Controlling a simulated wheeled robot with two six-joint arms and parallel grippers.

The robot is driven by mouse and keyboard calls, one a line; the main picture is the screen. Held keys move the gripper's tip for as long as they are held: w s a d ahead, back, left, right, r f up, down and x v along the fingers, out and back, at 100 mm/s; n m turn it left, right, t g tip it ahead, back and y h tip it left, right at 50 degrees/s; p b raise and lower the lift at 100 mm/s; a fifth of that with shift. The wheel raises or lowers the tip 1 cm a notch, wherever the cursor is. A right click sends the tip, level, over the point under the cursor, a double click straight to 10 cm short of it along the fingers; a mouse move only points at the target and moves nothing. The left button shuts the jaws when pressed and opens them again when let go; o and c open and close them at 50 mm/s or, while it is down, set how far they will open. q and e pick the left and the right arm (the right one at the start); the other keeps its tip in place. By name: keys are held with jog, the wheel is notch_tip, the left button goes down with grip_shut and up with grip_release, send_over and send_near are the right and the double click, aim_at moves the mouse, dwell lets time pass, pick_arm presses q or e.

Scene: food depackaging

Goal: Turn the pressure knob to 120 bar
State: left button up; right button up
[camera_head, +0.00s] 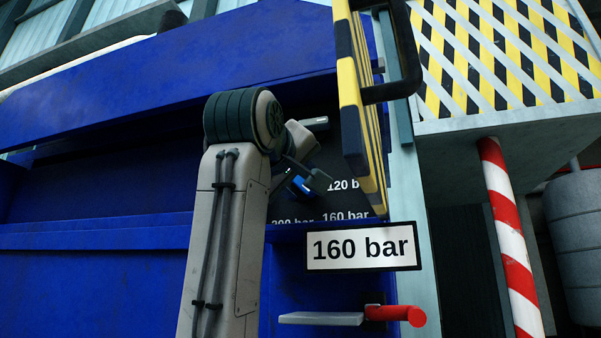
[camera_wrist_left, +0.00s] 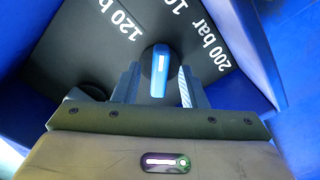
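The blue pressure knob (camera_wrist_left: 160,72) sits on a dark dial panel and has a white mark near its upper end. In the left wrist view the mark points up, between the "120 bar" label (camera_wrist_left: 116,18) and the "200 bar" label (camera_wrist_left: 213,45). My left gripper (camera_wrist_left: 160,78) is open, with one finger on each side of the knob. A gap shows on the left; contact on the right is unclear. In the head view the knob (camera_head: 301,186) is partly hidden by my left gripper (camera_head: 306,176). A white sign (camera_head: 361,246) reads "160 bar". My right gripper is out of view.
A yellow-and-black striped guard (camera_head: 354,95) stands just right of the panel. Below the sign is a red handle (camera_head: 396,314). Blue housing walls (camera_head: 110,240) surround the recessed panel. A red-and-white pole (camera_head: 510,235) stands farther right.

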pick_arm(q)
jog(key=shift+w+d+r, duration=0.1)
jog(key=shift+w, duration=0.5)
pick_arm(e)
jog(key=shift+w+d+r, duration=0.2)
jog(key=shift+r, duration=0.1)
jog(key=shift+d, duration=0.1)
pick_arm(q)
jog(key=shift+d, duration=0.1)
grip_shut()
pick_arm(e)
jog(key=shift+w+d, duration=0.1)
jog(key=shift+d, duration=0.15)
